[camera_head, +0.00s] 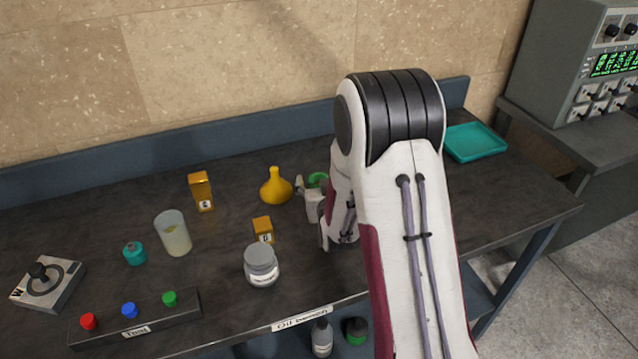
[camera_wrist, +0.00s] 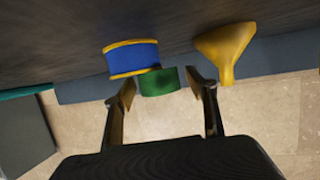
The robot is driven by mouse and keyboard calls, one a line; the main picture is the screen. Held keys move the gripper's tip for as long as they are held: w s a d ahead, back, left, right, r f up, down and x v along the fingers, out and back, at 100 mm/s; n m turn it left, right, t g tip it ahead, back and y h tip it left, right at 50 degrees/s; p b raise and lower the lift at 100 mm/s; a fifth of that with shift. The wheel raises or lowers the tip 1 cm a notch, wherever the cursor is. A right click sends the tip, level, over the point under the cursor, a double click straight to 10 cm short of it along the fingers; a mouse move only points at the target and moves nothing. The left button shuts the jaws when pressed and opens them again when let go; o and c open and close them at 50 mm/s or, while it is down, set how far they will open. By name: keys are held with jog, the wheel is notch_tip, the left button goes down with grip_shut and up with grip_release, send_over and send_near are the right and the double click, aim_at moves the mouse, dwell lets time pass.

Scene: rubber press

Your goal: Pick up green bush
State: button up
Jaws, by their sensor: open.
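The green bush (camera_head: 317,179) is on the bench beside my gripper, partly hidden by my arm in the head view. In the wrist view the green bush (camera_wrist: 160,82) shows between my two fingertips, with a gap to the right finger. My gripper (camera_wrist: 161,88) is open around it; whether the left finger touches it I cannot tell. My gripper (camera_head: 308,204) also shows in the head view, low over the bench. A blue bush with yellow rims (camera_wrist: 132,59) stands close to the green one, near the left finger; my arm hides it in the head view.
A gold block (camera_head: 263,230), a jar (camera_head: 261,264), a beaker (camera_head: 173,234) and another gold block (camera_head: 201,190) stand further left. A teal tray (camera_head: 474,141) lies at right.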

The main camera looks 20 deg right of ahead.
dwell(0.4)
jog(key=c, duration=1.2)
jog(key=shift+o, duration=0.2)
jog(key=shift+r, duration=0.2)
notch_tip(320, 180, up, 10)
jog(key=shift+f, duration=0.2)
